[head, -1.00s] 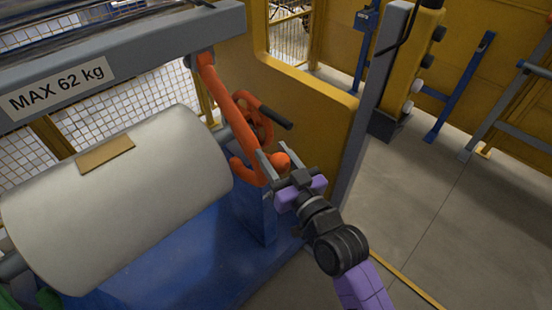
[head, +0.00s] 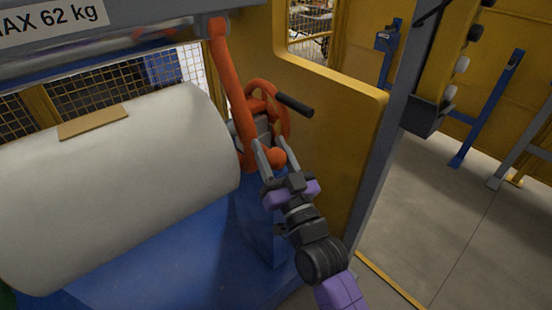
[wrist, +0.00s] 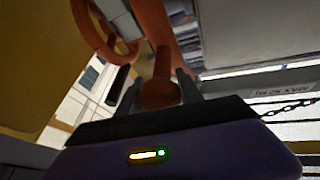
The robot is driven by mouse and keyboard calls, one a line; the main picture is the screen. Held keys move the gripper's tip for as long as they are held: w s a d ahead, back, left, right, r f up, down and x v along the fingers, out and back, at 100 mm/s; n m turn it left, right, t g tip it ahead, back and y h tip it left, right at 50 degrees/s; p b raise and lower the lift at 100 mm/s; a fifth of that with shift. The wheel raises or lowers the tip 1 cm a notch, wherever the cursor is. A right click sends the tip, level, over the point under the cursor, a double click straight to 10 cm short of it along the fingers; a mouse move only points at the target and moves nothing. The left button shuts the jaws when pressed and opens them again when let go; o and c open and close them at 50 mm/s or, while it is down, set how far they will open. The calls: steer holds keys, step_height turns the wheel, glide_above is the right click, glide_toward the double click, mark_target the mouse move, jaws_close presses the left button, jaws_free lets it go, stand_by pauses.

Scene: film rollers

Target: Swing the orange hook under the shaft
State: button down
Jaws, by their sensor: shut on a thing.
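The orange hook (head: 234,90) hangs from the grey beam and slants slightly down to the right, beside the right end of the white roll (head: 120,185). Its ball-shaped knob (head: 276,158) is between the fingers of my gripper (head: 271,153), which is shut on it. In the wrist view the knob (wrist: 160,94) also sits between the two fingers. A small piece of the grey shaft (head: 233,129) shows between the roll and the hook. The hook's lower end is close to the shaft, but I cannot tell whether it is under it.
An orange handwheel with a black handle (head: 295,104) is just behind the hook. A blue stand (head: 268,235) is below. A yellow panel (head: 335,130) stands to the right. Open floor (head: 430,220) lies farther right.

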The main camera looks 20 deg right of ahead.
steer(key=shift+w+a+f+t+b, duration=0.2)
steer(key=shift+w+f+b, duration=0.25)
steer(key=shift+b, duration=0.25)
steer(key=shift+w+a+f+t+b, duration=0.1)
steer(key=shift+w+f+t+b, duration=0.1)
steer(key=shift+w+f+b, duration=0.35)
steer(key=shift+w+a+m+t+b, duration=0.15)
steer(key=shift+w+m+t+b, duration=0.2)
steer(key=shift+b, duration=0.4)
steer(key=shift+w, duration=0.1)
steer(key=c, duration=0.8)
jaws_free()
steer(key=shift+f, duration=0.1)
steer(key=b+v, duration=0.1)
steer(key=v, duration=0.6)
steer(key=shift+s, duration=0.4)
steer(key=shift+a+f, duration=0.1)
